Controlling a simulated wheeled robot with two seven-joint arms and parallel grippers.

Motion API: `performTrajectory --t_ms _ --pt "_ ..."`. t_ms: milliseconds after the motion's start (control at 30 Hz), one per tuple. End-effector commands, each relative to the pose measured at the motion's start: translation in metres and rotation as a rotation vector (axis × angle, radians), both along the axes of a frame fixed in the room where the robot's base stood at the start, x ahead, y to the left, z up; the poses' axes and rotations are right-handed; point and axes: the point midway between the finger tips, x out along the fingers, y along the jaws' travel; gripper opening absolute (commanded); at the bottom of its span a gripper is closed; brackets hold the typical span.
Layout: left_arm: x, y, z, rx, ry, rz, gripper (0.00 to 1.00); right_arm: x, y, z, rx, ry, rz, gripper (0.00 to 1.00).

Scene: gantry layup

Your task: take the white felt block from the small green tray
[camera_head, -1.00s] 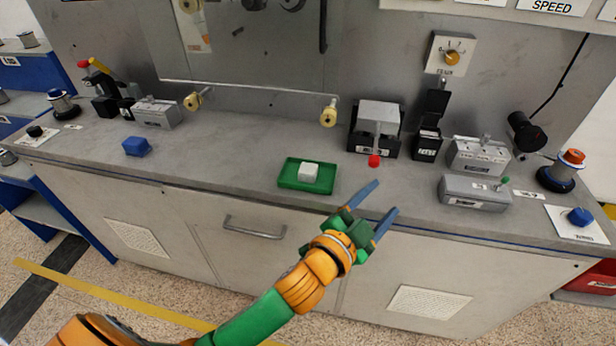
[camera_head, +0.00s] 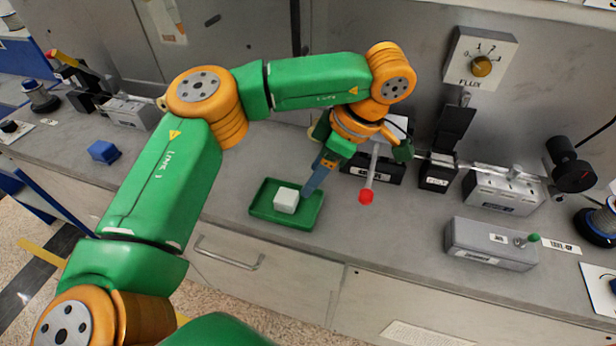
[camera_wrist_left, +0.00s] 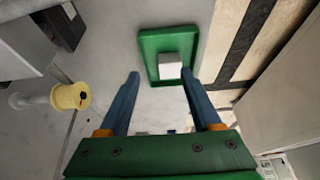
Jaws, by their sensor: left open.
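The white felt block (camera_head: 286,199) sits in the small green tray (camera_head: 262,203) on the grey bench. In the left wrist view the block (camera_wrist_left: 170,67) lies in the lower part of the tray (camera_wrist_left: 165,40), ahead of the fingertips and nearer the right-hand finger. My left gripper (camera_head: 312,182) is above the tray's right side, its fingers pointing down. It is open and empty, with both blue fingers (camera_wrist_left: 160,74) spread apart in the wrist view. In the head view one finger shows clearly beside the block; the other is hidden. My right gripper is out of view.
A red-tipped lever (camera_head: 366,196) stands close right of my left gripper. A grey box with a green-tipped switch (camera_head: 490,244) is farther right. A blue block (camera_head: 103,152) lies to the left. A yellow knob (camera_wrist_left: 70,97) shows in the wrist view.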

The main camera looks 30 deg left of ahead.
Motion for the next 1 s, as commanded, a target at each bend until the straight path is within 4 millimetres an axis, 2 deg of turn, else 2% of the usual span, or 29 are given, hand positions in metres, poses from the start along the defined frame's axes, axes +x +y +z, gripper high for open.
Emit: performTrajectory --t_ms 67,233,333,567,600,633,833,1000 --pt "-0.002 0.004 -0.012 -0.001 0.004 0.000 0.65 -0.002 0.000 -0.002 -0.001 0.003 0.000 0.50" --pt "-0.006 0.022 -0.035 -0.001 0.006 0.000 0.65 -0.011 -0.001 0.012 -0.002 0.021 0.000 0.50" --pt "-0.007 0.027 -0.052 -0.002 0.004 0.000 0.65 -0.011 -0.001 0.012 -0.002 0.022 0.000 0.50" --pt "-0.007 0.028 -0.059 -0.005 0.002 -0.003 0.65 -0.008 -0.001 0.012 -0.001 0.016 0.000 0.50" --pt "-0.007 0.028 -0.059 -0.005 0.002 -0.003 0.62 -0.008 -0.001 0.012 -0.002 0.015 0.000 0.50" --pt "-0.007 0.028 -0.059 -0.005 0.002 -0.003 0.54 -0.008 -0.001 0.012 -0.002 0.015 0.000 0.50" --pt "-0.007 0.028 -0.059 -0.005 0.002 -0.003 0.00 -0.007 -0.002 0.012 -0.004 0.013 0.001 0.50" --pt "-0.007 0.028 -0.059 -0.006 0.002 -0.003 0.00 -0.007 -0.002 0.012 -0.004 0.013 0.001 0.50"
